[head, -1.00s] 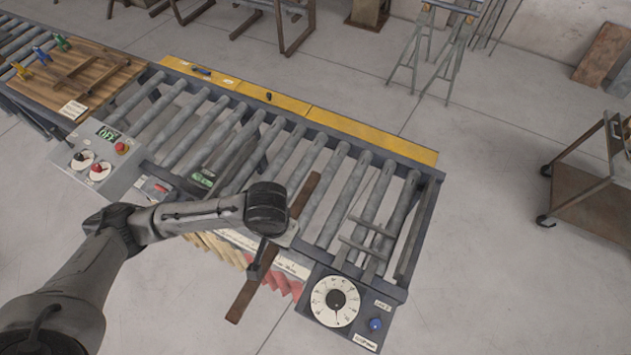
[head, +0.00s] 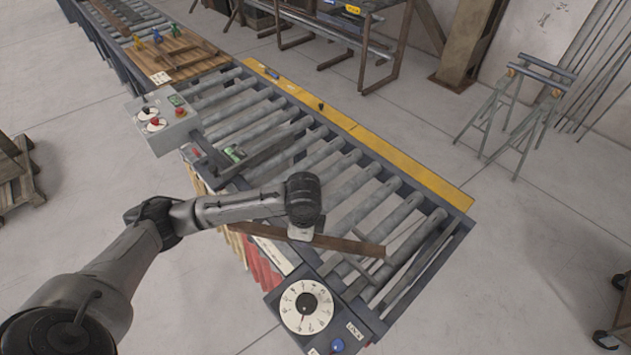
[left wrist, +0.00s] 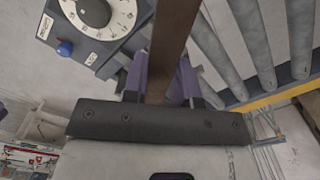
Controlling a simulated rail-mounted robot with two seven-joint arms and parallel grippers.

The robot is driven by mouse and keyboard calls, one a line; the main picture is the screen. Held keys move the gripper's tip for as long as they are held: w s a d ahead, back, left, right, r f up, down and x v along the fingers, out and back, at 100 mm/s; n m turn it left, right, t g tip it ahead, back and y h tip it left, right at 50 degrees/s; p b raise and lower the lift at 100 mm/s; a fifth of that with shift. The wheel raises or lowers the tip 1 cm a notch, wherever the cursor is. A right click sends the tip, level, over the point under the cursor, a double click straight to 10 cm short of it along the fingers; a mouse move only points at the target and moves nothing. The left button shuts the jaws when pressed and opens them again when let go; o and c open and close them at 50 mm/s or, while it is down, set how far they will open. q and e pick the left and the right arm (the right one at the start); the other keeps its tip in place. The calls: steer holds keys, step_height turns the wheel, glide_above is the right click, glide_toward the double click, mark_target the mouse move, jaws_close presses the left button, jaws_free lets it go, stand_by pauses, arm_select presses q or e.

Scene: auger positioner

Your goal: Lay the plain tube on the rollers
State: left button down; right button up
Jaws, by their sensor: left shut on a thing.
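The plain tube (head: 350,244) is a long, brown, square-edged bar. My left gripper (head: 299,232) is shut on it near its middle. The tube runs from the conveyor's near side rightward over the rollers (head: 372,205), crossing their direction. I cannot tell whether it touches them. In the left wrist view the tube (left wrist: 174,38) points away between the purple fingers of the left gripper (left wrist: 162,75), with the rollers (left wrist: 252,40) to its right. My right gripper is not in view.
A dial box (head: 304,307) stands at the conveyor's near right corner, a control box (head: 160,122) farther left. A short rail frame (head: 352,268) rises near the right end. A yellow strip (head: 385,155) lines the far edge. A trestle (head: 515,105) stands behind.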

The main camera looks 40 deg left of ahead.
arm_select(q)
steer(key=w+a+f+m+b, duration=0.4)
steer(key=a+f+m+b, duration=0.1)
steer(key=a+m, duration=0.2)
steer(key=w+d+f, duration=0.1)
steer(key=w+f, duration=0.9)
steer(key=shift+w+d+f, duration=0.2)
steer(key=shift+w, duration=0.2)
steer(key=c, duration=1.4)
jaws_free()
steer(key=shift+f, duration=0.2)
steer(key=o, duration=0.5)
